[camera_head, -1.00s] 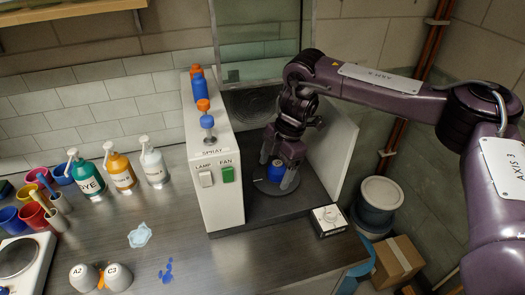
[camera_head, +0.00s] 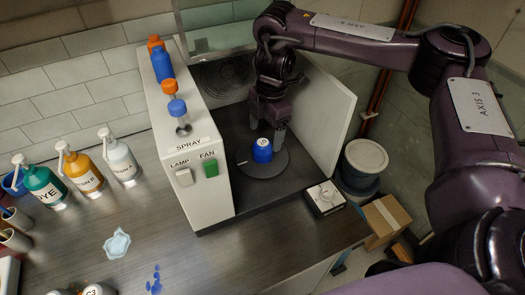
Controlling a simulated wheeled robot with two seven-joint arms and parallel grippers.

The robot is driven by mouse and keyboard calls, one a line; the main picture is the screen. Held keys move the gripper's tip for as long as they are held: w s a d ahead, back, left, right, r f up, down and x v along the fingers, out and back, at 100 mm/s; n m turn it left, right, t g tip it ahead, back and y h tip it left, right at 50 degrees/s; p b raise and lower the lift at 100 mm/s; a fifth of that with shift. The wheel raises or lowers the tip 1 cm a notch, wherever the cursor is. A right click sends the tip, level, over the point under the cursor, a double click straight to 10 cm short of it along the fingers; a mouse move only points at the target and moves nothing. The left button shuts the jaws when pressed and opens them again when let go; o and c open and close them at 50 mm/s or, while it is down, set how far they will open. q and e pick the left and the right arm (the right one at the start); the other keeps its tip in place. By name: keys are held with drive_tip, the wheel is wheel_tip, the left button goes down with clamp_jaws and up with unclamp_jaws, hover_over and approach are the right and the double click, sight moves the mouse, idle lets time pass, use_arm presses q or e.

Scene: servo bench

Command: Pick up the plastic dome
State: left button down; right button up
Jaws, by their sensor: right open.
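A small blue dome (camera_head: 262,152) with a pale mark on its top stands on the dark round turntable (camera_head: 278,165) inside the spray booth. My right gripper (camera_head: 267,133) is open, with its fingers pointing down just above and behind the dome. One finger shows to the right of the dome, with its tip above the dome's base. The other shows above its top left. Nothing is held between them, and I cannot tell whether a finger touches the dome. My left gripper is out of view.
A white side panel (camera_head: 327,125) stands to the right. A small dial box (camera_head: 325,198) sits at the front right.

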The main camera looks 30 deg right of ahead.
sight(263, 142)
drive_tip(key=shift+w+f, duration=0.1)
drive_tip(key=shift+f, duration=0.3)
drive_tip(key=f, duration=0.5)
drive_tip(key=shift+a+f, duration=0.35)
drive_tip(key=shift+a, duration=0.05)
drive_tip(key=c, duration=1.1)
drive_tip(key=shift+c, duration=0.2)
drive_tip(key=shift+r, duration=0.1)
drive_tip(key=shift+r, duration=0.35)
wheel_tip(263, 142, up, 19)
drive_tip(key=p, duration=0.3)
drive_tip(key=a+r+m+t+h+b, duration=0.1)
drive_tip(key=a+m, duration=0.5)
drive_tip(key=m, duration=1.3)
drive_tip(key=shift+w+a+r+m+t+b, duration=0.2)
drive_tip(key=shift+a+r+m+t+b, duration=0.15)
drive_tip(key=shift+b, duration=0.2)
